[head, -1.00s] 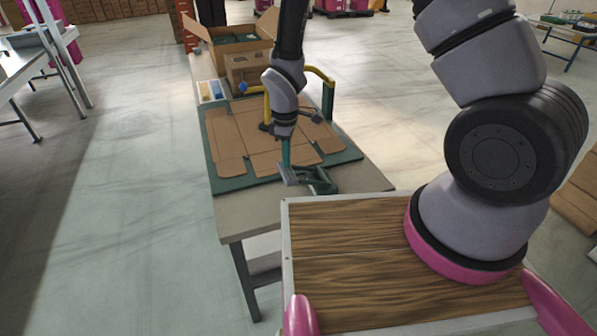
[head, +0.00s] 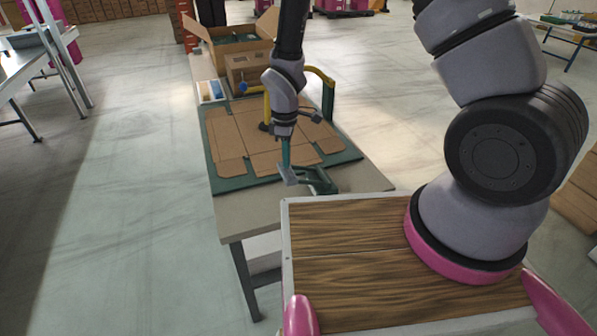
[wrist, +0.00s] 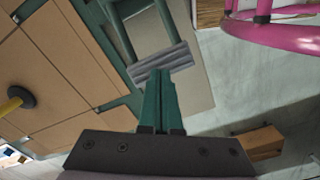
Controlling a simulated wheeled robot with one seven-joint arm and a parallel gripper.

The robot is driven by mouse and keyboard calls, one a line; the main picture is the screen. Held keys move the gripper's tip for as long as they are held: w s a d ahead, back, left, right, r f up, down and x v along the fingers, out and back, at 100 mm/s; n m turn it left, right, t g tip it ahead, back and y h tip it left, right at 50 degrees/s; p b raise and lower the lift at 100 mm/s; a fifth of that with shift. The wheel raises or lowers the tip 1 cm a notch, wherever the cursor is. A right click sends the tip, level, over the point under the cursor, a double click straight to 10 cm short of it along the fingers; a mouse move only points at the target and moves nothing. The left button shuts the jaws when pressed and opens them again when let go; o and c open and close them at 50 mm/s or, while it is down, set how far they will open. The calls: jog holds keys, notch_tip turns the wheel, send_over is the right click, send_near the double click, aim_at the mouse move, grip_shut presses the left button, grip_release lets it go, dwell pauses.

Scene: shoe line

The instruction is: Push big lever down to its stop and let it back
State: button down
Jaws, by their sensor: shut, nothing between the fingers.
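The big lever shows as a green two-armed frame (head: 320,181) with a grey ridged crossbar (head: 287,175) at the near end of the table. In the wrist view the grey crossbar (wrist: 160,64) lies right at the tips of my green fingers, and the green lever arms (wrist: 121,32) run away from it. My gripper (head: 287,163) is shut and empty, pointing down at the crossbar. The fingertips look to be on or just over the bar; I cannot tell contact for sure.
A flat cardboard blank (head: 228,138) lies on the green mat (head: 232,184). A yellow bent tube frame (head: 320,74) stands behind my wrist. Open cardboard box (head: 238,45) and a smaller box (head: 247,68) stand at the table's far end. The table's near left corner (head: 232,217) is bare.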

aim_at(287, 170)
jog(key=shift+f, duration=0.1)
jog(key=shift+d+f, duration=0.1)
jog(key=shift+f, duration=3.5)
jog(key=shift+r, duration=6)
jog(key=shift+r, duration=0.1)
